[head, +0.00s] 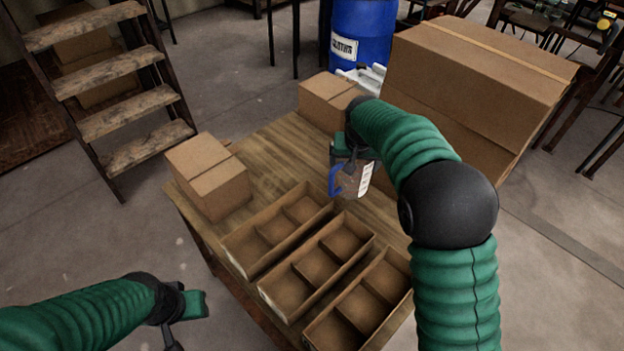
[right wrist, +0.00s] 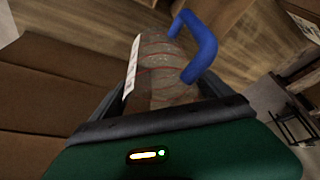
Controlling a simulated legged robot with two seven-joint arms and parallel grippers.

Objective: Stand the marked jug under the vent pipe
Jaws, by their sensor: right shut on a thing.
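A see-through jug (head: 352,178) with a blue handle and a white label hangs over the wooden table. In the right wrist view the jug (right wrist: 165,68) shows red lines around its body, with the label along its left side. My right gripper (head: 347,152) is shut on the jug, and in the right wrist view its fingers lie on either side of it. My left gripper (head: 188,322) is at the lower left, off the table, its fingers apart and empty. I cannot make out a vent pipe in either view.
Three divided cardboard trays (head: 316,265) fill the table's near part. Small boxes stand at its left (head: 208,178) and back (head: 322,100). A large carton (head: 470,85) and a blue drum (head: 362,30) are behind. Wooden steps (head: 110,85) stand left. Bare tabletop (head: 275,155) shows mid-table.

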